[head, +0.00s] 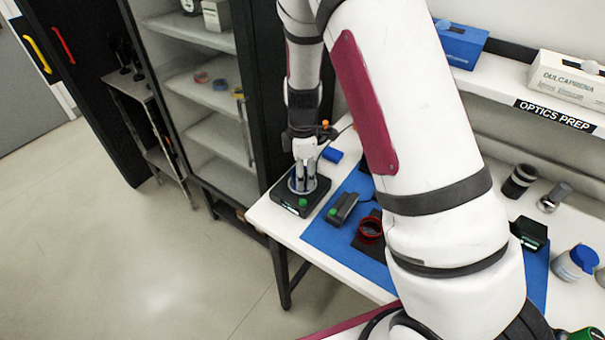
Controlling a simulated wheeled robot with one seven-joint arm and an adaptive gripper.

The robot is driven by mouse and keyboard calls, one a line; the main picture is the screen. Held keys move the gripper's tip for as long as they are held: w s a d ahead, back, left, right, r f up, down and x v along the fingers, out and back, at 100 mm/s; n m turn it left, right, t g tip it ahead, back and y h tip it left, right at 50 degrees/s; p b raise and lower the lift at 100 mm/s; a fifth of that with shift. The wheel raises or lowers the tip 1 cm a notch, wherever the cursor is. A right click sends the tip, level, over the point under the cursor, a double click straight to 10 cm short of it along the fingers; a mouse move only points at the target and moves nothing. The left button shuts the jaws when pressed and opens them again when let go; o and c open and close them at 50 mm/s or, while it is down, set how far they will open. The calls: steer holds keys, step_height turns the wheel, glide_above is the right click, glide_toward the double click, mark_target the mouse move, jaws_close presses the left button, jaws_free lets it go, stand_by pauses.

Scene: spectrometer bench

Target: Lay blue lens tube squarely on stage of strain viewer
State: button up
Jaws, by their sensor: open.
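A black box-shaped device (289,203) with a round pale stage on top and a green button stands at the table's left corner; it looks like the strain viewer. My gripper (302,187) points down over its stage, fingers apart. The fingers cover much of the stage, and I cannot tell whether anything lies between them or whether they touch it. A small blue object (332,155) lies on the white table just behind and right of the device. It is too small to tell whether it is the blue lens tube.
A blue mat (324,236) holds a dark grey device (342,208) and a red ring-shaped part (370,229) close to the right of the viewer. My arm hides the table's middle. A dark cylinder (519,181) and a blue-lidded jar (576,262) stand at right. An open shelf cabinet (202,85) stands behind left.

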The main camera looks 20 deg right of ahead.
steer(key=s+r+m+t+b, duration=0.1)
steer(key=s+r+m+b, duration=0.15)
steer(key=r, duration=1.55)
steer(key=s+r+m+t, duration=0.2)
steer(key=s+r+m, duration=0.4)
steer(key=s, duration=0.4)
steer(key=s+r+m+t, duration=0.2)
steer(key=s+r+m, duration=0.3)
steer(key=s, duration=0.6)
steer(key=m+p, duration=0.1)
steer(key=m, duration=0.1)
steer(key=shift+r+m+t, duration=0.3)
steer(key=shift+r+m, duration=0.05)
